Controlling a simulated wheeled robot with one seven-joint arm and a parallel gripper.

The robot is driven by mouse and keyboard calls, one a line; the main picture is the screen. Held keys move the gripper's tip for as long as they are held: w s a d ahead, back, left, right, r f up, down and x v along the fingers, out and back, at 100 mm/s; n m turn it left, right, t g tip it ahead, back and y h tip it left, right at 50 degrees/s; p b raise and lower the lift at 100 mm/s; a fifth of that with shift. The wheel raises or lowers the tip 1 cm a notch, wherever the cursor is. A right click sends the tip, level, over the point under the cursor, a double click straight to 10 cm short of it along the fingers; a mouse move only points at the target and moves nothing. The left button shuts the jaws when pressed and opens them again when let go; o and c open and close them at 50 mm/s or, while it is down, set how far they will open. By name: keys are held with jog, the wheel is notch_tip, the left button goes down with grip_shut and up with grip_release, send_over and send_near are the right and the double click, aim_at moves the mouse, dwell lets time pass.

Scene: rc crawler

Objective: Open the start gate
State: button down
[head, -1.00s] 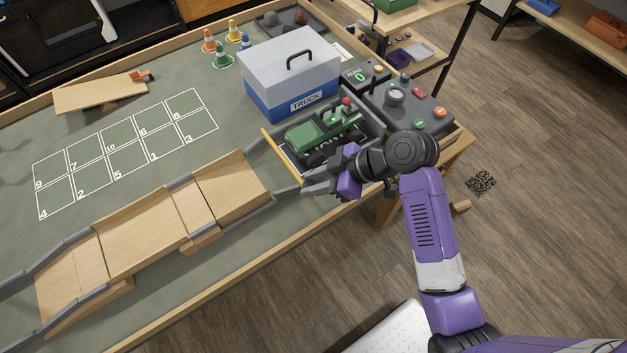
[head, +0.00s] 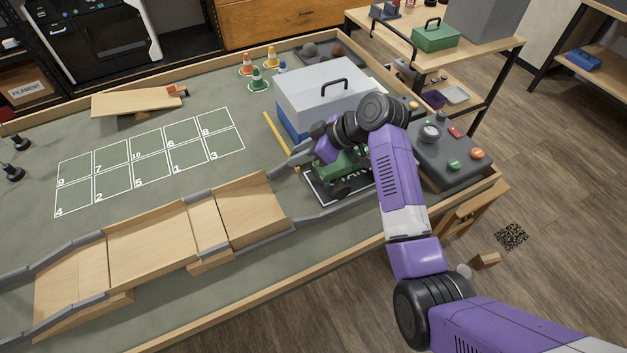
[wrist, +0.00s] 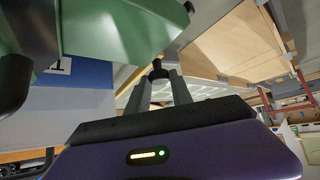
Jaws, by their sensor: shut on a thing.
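The start gate, a thin yellow bar (head: 279,136), lies beyond the far side rail at the upper end of the ramp, slanting toward the grid. My gripper (head: 281,163) is low at the bar's near end. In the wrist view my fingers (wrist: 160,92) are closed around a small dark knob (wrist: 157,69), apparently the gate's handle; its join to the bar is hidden. The green crawler (head: 346,162) stands on the black start plate (head: 348,190), partly hidden by my arm. Its green body (wrist: 100,32) looms close at upper left in the wrist view.
The blue-and-white truck box (head: 322,88) stands just behind my gripper. A control panel (head: 445,152) with buttons is at right. The numbered grid (head: 150,160) is clear.

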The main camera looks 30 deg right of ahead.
jog(key=shift+w+b, duration=0.7)
jog(key=shift+w, duration=1.5)
jog(key=c, duration=1.2)
grip_release()
jog(key=shift+v, duration=3.95)
jog(key=shift+f, duration=0.1)
